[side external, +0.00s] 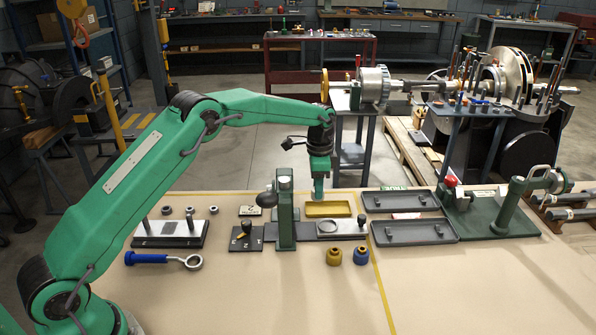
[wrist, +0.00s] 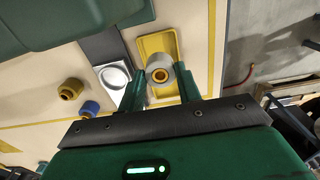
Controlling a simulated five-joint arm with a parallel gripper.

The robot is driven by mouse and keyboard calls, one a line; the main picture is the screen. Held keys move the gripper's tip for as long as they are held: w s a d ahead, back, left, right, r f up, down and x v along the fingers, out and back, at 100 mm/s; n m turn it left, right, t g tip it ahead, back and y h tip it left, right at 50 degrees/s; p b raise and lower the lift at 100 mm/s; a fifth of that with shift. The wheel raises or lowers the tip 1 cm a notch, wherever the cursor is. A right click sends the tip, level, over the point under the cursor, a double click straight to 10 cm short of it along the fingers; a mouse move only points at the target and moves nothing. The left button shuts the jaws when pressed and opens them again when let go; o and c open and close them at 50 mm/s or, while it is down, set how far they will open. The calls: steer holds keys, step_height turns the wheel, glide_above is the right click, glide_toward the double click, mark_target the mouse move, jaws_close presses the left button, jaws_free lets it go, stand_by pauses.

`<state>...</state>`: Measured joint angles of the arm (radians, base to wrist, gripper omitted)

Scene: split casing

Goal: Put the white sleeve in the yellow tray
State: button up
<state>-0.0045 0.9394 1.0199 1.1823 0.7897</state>
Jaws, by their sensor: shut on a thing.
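The white sleeve (wrist: 179,85) is a pale hollow cylinder, seen nearly end-on in the wrist view between my two green fingers. My gripper (wrist: 160,78) is shut on it. The yellow tray (wrist: 152,43) is shallow and rectangular, and lies behind the sleeve in the wrist view. In the side view the tray (side external: 341,209) lies on the bench, and my gripper (side external: 318,196) points down at its left part. The sleeve is hard to make out there, and I cannot tell whether it touches the tray floor.
A green upright post (side external: 285,212) stands left of the tray. A grey plate with a round recess (side external: 328,227) lies in front. A yellow collar (side external: 334,256) and a blue one (side external: 361,256) stand nearer. Dark casing trays (side external: 414,231) lie to the right.

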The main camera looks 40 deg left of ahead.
steer(key=shift+f, duration=1.95)
steer(key=shift+f, duration=0.15)
steer(key=o, duration=1.1)
step_height(320, 180, up, 12)
